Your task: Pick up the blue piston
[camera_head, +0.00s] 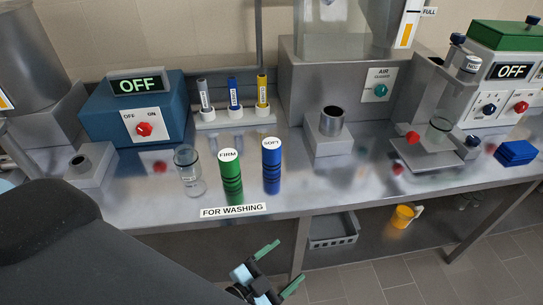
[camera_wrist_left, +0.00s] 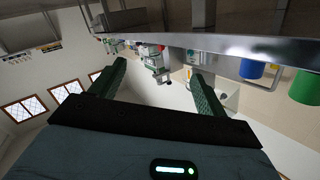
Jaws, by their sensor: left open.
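The blue piston (camera_head: 272,167) stands upright near the front of the steel bench, its top labelled SOFT. It also appears as a blue cylinder (camera_wrist_left: 251,69) at the right in the left wrist view. A green piston (camera_head: 231,178) labelled FIRM stands just left of it. My left gripper (camera_head: 290,260) is open and empty, in front of the bench and below its front edge, apart from the pistons. Its two green fingers also show spread in the left wrist view (camera_wrist_left: 158,68). My right gripper is out of view.
A clear glass cylinder (camera_head: 190,172) stands left of the green piston. A FOR WASHING label (camera_head: 233,210) lies at the bench edge. A rack (camera_head: 233,117) with three tubes stands behind. A grey socket block (camera_head: 328,134) is to the right. Below are a grey basket (camera_head: 333,232) and yellow mug (camera_head: 404,216).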

